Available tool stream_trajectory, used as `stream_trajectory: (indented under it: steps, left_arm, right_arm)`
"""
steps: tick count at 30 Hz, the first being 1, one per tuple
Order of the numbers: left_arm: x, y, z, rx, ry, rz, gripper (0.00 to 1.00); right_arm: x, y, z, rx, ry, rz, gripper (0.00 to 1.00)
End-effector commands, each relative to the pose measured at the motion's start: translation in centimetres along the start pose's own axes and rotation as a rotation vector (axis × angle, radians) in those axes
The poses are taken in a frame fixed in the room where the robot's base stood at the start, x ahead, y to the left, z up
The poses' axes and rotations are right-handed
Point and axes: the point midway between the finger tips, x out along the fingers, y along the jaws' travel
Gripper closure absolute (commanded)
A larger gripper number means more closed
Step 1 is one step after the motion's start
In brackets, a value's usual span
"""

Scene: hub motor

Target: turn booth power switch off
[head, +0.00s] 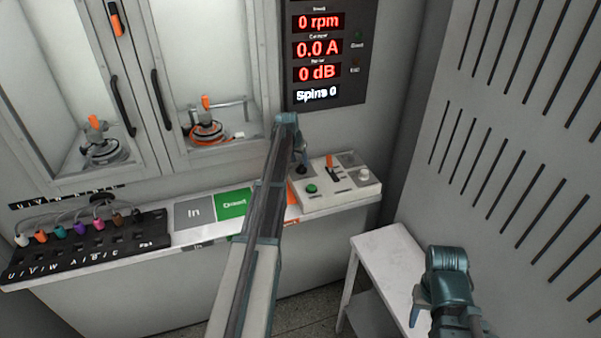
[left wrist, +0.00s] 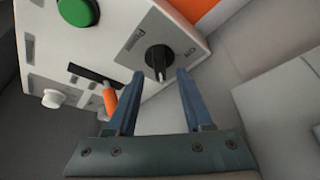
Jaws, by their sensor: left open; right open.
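The power switch is a black rotary knob (left wrist: 158,59) on a white control box (head: 345,197), with printed lettering beside it. In the left wrist view its white-marked end points down between my fingers. In the head view the knob (head: 302,169) sits at the box's back left, partly hidden by my arm. My left gripper (left wrist: 159,78) is open, with one blue finger on each side of the knob's lower end; I cannot tell whether they touch it. It also shows in the head view (head: 300,152). My right gripper (head: 447,265) is open at lower right, far from the box; its fingers are unclear.
The box also carries a green button (head: 312,188), an orange-tipped lever (head: 331,168) and a white knob (head: 364,174). A display (head: 318,50) reads zeros above. A terminal block (head: 85,245) with coloured plugs lies left. A white side table (head: 385,250) stands right.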

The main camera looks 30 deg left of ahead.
Motion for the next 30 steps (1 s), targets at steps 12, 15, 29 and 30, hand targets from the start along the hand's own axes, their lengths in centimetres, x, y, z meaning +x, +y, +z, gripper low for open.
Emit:
stream_trajectory:
  steps: [12,15,29,30]
  left_arm:
    - [2.8,0.0,0.0,0.0,0.0,0.0,0.49]
    - [2.8,0.0,0.0,0.0,0.0,0.0,0.49]
    - [2.8,0.0,0.0,0.001,0.0,0.0,1.0]
    - [2.8,0.0,0.0,0.001,0.0,0.0,1.0]
  right_arm:
    - [2.6,-0.2,-0.1,0.0,0.0,0.0,0.5]
    - [2.6,-0.2,-0.1,0.0,0.0,0.0,0.5]
    - [2.6,-0.2,-0.1,0.0,0.0,0.0,0.5]
    - [2.6,-0.2,-0.1,0.0,0.0,0.0,0.5]
